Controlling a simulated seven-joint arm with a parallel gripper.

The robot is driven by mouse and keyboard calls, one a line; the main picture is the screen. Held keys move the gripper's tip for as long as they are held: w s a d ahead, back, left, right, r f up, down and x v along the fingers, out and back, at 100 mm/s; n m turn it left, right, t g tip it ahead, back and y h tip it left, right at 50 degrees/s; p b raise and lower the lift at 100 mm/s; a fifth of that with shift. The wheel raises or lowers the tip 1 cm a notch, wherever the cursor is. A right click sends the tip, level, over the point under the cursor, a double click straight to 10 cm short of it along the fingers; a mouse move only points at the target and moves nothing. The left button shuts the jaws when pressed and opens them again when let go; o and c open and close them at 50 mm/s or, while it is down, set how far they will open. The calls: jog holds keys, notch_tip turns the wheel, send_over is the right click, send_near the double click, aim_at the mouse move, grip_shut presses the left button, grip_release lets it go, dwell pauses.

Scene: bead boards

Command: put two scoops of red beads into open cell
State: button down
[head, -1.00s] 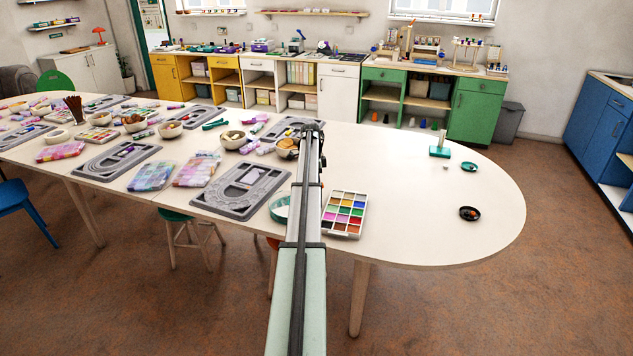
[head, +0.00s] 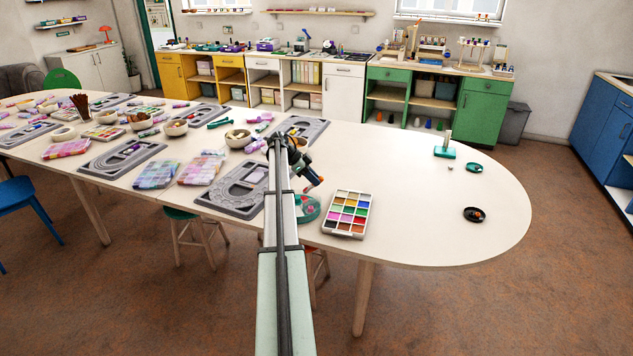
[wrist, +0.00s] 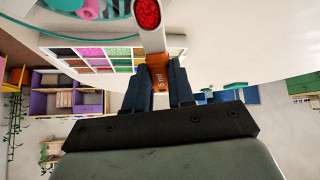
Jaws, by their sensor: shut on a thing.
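My gripper (head: 312,182) is shut on the orange handle of a scoop (wrist: 160,74) marked "5 ml". In the wrist view the scoop's pale round cup is heaped with red beads (wrist: 147,13). In the head view my gripper is above and beside a round teal dish (head: 307,208) with some red or pink in it, partly behind my arm. The dish's rim also shows at the top left of the wrist view (wrist: 70,15). A white bead box (head: 347,213) with coloured cells stands just right of the dish. I cannot tell which cell is the open one.
A teal stand (head: 445,151), a small teal dish (head: 474,168) and a black dish (head: 473,214) stand at the right. The table (head: 410,190) between them and the box is bare.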

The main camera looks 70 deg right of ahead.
aim_at(321, 179)
jog(key=shift+w+a+r+g+h, duration=0.2)
jog(key=shift+w+g+h, duration=0.2)
jog(key=shift+g, duration=0.3)
jog(key=shift+w+a+r+g+h, duration=0.15)
jog(key=shift+w+r+g+h, duration=0.1)
jog(key=shift+w+g, duration=0.35)
jog(key=shift+w+a+r+g+h, duration=0.15)
jog(key=shift+w+a+g+h, duration=0.15)
jog(key=shift+g, duration=0.5)
jog(key=shift+s+d, duration=0.1)
dwell(0.3)
jog(key=s+t, duration=0.1)
jog(key=f+t+y, duration=0.1)
jog(key=t, duration=0.1)
jog(key=s+d+f+t+y, duration=0.1)
jog(key=t, duration=0.1)
jog(key=shift+s+d+f, duration=0.1)
jog(key=shift+s, duration=0.25)
jog(key=s+f+t+y, duration=0.1)
jog(key=t, duration=0.1)
jog(key=s+d+t+y, duration=0.1)
jog(key=t, duration=0.1)
jog(key=shift+f, duration=0.4)
jog(key=shift+r+t, duration=0.1)
jog(key=shift+t, duration=0.2)
jog(key=shift+s+d+r+t+y, duration=0.15)
jog(key=shift+r+t+y, duration=0.35)
jog(key=shift+r, duration=0.3)
